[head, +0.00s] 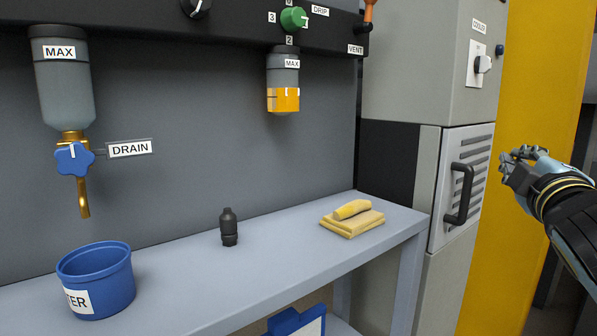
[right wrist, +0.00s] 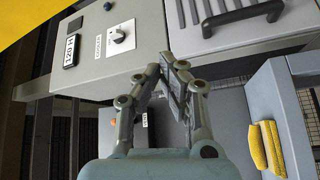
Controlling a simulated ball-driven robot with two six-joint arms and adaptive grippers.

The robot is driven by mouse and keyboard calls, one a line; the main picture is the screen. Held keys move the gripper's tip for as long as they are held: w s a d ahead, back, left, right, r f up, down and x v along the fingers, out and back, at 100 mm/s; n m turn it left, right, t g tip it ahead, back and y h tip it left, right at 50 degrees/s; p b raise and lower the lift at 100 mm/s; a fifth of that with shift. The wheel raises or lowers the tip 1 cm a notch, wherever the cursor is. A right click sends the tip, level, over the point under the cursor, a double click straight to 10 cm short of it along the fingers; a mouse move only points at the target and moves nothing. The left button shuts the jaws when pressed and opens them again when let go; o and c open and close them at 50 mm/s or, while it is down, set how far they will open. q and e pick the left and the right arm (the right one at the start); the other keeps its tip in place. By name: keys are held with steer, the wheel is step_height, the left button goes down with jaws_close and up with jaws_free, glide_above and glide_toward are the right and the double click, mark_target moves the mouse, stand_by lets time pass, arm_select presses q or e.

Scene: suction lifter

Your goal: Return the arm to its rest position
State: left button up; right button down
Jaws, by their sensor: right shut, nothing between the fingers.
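My right gripper (head: 520,162) is at the right edge of the head view, raised in front of the yellow column and to the right of the vented cabinet door. It is shut and empty, touching nothing that I can see. In the right wrist view its two fingers (right wrist: 172,68) meet at their tips with nothing between them. My right arm comes in from the lower right of the head view. My left gripper is not in view.
A grey cabinet (head: 430,60) with a black handle (head: 461,194) stands beside the gripper. The bench (head: 190,275) holds a blue bucket (head: 110,285), a small black bottle (head: 229,228) and folded yellow cloths (head: 352,220). A yellow column (head: 535,60) stands behind my gripper.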

steer(key=s+f+m+g, duration=0.45)
steer(key=s+f, duration=0.35)
steer(key=f, duration=0.5)
steer(key=s+a+f+m+g+y, duration=0.25)
steer(key=s+f+g, duration=0.2)
steer(key=s, duration=0.45)
steer(key=s+a+f+m+g+y, duration=0.1)
steer(key=s+a+f+g, duration=0.3)
steer(key=s, duration=0.5)
steer(key=s+a+f+m+g+y, duration=0.1)
steer(key=s+f+m+g+y, duration=0.15)
steer(key=s+f, duration=0.5)
steer(key=s+d+f+g+h, duration=0.1)
steer(key=s+f, duration=0.1)
steer(key=f, duration=0.9)
steer(key=s+d+f, duration=0.1)
steer(key=f, duration=1)
steer(key=s+d+f+g, duration=0.1)
steer(key=s+f, duration=1.6)
steer(key=s, duration=0.3)
steer(key=shift+d+f+g, duration=0.35)
steer(key=shift+f, duration=0.05)
steer(key=shift+s, duration=0.1)
